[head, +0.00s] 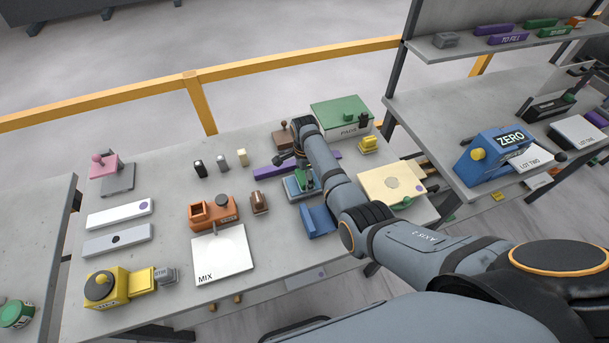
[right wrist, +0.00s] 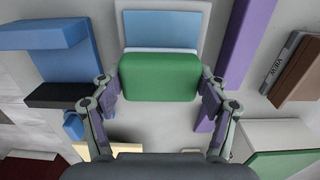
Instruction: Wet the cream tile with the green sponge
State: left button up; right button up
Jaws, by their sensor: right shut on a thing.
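The green sponge (right wrist: 160,77) is between the fingers of my right gripper (right wrist: 160,90) in the right wrist view, and the gripper is shut on it. In the head view my right gripper (head: 304,176) points down over the blue tray (head: 291,189), and the arm hides part of both. The tray's light blue face (right wrist: 165,25) shows just beyond the sponge; whether the sponge touches it I cannot tell. The cream tile (head: 376,187), with a pale round mark and a purple dot, lies right of the gripper, apart from it. My left gripper is not in view.
A blue angled block (head: 318,222) stands in front of the tray, and a purple bar (head: 268,171) lies behind it. A green-topped box (head: 338,112) and a yellow piece (head: 368,144) stand behind the tile. A white MIX board (head: 222,256) lies left.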

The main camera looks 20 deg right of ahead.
notch_tip(320, 180, up, 4)
jog(key=p, duration=0.4)
jog(key=shift+r, duration=0.25)
jog(key=shift+r+p, duration=0.8)
jog(key=shift+r, duration=0.3)
jog(key=shift+f, duration=0.1)
